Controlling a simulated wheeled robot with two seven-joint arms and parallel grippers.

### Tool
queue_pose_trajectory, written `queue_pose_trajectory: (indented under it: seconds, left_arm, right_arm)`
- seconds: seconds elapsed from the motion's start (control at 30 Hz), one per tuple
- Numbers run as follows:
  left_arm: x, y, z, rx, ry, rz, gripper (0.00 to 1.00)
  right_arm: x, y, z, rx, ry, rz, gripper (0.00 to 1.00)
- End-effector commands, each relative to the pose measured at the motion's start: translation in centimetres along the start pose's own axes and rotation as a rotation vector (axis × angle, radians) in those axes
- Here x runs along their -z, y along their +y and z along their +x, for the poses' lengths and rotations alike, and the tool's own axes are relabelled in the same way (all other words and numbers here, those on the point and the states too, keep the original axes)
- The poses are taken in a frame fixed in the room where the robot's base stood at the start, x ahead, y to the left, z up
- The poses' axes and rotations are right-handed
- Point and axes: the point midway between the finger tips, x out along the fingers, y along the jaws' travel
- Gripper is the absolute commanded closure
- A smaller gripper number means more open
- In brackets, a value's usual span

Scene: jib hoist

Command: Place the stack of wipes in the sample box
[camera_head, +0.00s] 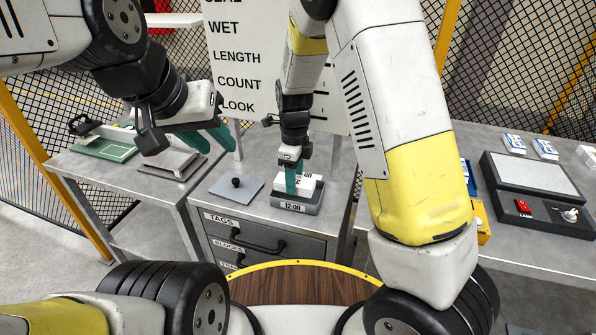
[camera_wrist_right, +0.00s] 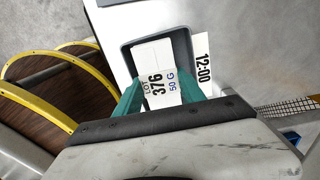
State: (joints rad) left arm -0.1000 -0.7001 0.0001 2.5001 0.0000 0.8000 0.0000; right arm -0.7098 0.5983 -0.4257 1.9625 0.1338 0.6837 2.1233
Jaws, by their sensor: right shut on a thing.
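The sample box, a grey open box (camera_head: 311,206) labelled 12:00, sits on top of the drawer cabinet. Its rim also shows in the right wrist view (camera_wrist_right: 127,53). My right gripper (camera_head: 290,182) points down at the box with its teal fingers shut on the white stack of wipes (camera_head: 309,186). In the right wrist view the stack (camera_wrist_right: 152,53) bears a tag reading LOT 376, 50 G, and lies within the box's outline. I cannot tell whether it touches the box floor. My left gripper (camera_head: 206,139) is empty with its teal fingers apart, above the left bench.
A grey plate with a black knob (camera_head: 236,188) lies left of the box. A green-framed tray (camera_head: 104,149) and a grey plate (camera_head: 172,164) are on the left bench. The right bench holds a black-framed panel (camera_head: 530,172) and small packets (camera_head: 545,148). A lettered board (camera_head: 236,60) stands behind.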

Motion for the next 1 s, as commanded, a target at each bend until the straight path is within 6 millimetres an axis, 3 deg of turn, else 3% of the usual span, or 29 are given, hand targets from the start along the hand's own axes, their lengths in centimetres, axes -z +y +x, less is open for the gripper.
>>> queue_pose_trajectory:
  seconds: [0.13, 0.4, 0.73, 0.77, 0.87, 1.0]
  left_arm:
    - [0.0, 0.0, 0.0, 0.000, 0.000, 0.000, 0.66]
    - [0.0, 0.0, 0.0, 0.000, 0.000, 0.000, 0.66]
    - [0.0, 0.0, 0.0, 0.000, 0.000, 0.000, 0.66]
    - [0.0, 0.0, 0.0, 0.000, 0.000, 0.000, 0.66]
    - [0.0, 0.0, 0.0, 0.000, 0.000, 0.000, 0.66]
    - [0.0, 0.0, 0.0, 0.000, 0.000, 0.000, 0.66]
  right_arm:
    - [0.8, -0.7, 0.1, 0.000, 0.000, 0.003, 0.96]
    - [0.8, -0.6, 3.6, -0.001, 0.000, 0.000, 0.96]
    - [0.8, -0.7, 3.9, 0.000, 0.000, 0.000, 0.96]
    - [0.7, -0.7, 3.9, 0.000, -0.001, 0.000, 0.49]
    - [0.8, -0.7, 3.9, 0.000, -0.001, 0.000, 0.32]
    - [0.8, -0.7, 3.9, 0.000, -0.001, 0.000, 0.32]
